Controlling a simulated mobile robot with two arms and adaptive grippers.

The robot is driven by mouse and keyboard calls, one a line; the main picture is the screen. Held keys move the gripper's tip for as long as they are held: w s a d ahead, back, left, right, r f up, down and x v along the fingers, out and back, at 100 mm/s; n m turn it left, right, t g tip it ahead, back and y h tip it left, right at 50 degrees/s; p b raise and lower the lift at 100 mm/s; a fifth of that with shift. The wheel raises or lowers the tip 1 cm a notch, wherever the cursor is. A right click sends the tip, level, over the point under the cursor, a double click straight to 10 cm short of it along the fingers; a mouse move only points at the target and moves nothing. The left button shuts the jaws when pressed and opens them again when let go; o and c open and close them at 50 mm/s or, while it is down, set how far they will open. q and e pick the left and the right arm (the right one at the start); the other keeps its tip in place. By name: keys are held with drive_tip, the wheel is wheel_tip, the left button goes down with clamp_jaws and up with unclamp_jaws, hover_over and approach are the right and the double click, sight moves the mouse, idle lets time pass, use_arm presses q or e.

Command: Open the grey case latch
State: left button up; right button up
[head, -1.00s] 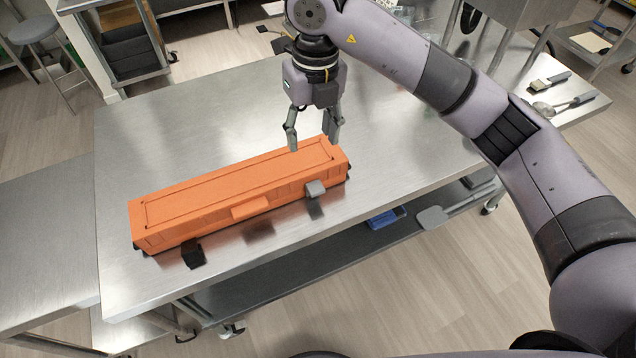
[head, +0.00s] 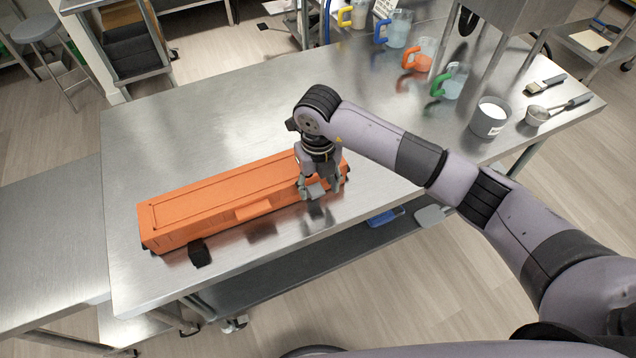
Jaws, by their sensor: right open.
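The long orange case (head: 215,202) lies closed on the steel table, with its front side facing me. The grey latch (head: 315,190) is at the right part of the case's front side and sticks outward. A black latch (head: 199,252) sticks out at the left part of the front. My right gripper (head: 320,191) is open and low over the right end of the case, with its fingers at the grey latch. I cannot tell whether the fingers touch it. My left gripper is not in view.
The steel table (head: 190,140) is clear behind the case. Several measuring jugs with coloured handles, such as a green-handled one (head: 451,82), stand at the back right. A grey pot of white powder (head: 490,118), a brush (head: 545,84) and spoons (head: 556,111) are at the right.

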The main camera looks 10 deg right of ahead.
drive_tip(key=shift+f, duration=0.85)
drive_tip(key=shift+c, duration=0.2)
drive_tip(key=c, duration=1.1)
